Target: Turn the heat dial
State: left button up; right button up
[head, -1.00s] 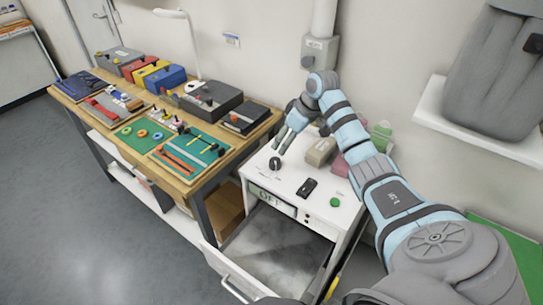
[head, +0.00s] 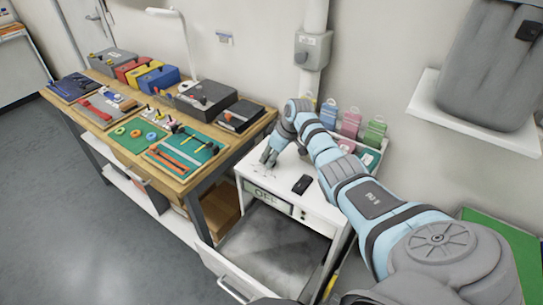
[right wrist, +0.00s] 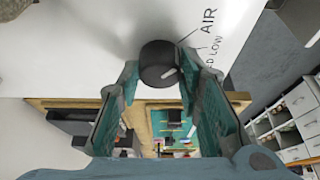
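The heat dial (right wrist: 160,62) is a round black knob on a white top, with a light pointer mark on its face. Printed words beside it include AIR and LOW. My right gripper (head: 268,157) is low over the left part of the white unit (head: 247,178). In the right wrist view its two fingertips stand on either side of the dial, with narrow gaps showing. The fingers are apart; contact is not visible. In the head view the gripper hides the dial. The display (head: 266,196) on the unit's front reads OFF. My left gripper is not in view.
A black device (head: 302,184) lies on the unit's top, right of my gripper. Coloured packs (head: 350,124) stand behind my right arm. A wooden workbench (head: 180,180) with tools and cases is at left. A handled drawer or door (head: 232,272) stands open below the unit.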

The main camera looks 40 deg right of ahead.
jog(key=shift+c, duration=1)
jog(key=shift+a+r+m+p, duration=0.15)
jog(key=shift+m+p, duration=0.25)
jog(key=shift+p, duration=0.3)
jog(key=m+p, duration=0.1)
jog(key=p, duration=0.1)
jog(key=shift+m+h+p, duration=0.3)
jog(key=shift+h+p, duration=0.1)
jog(key=shift+m+h+p, duration=0.3)
jog(key=shift+m+p, duration=0.25)
jog(key=shift+m, duration=0.15)
jog(key=shift+m+h, duration=0.4)
jog(key=shift+m, duration=0.6)
jog(key=o, duration=1.2)
jog(key=shift+w+f, duration=0.15)
jog(key=shift+f, duration=0.1)
jog(key=shift+c, duration=0.2)
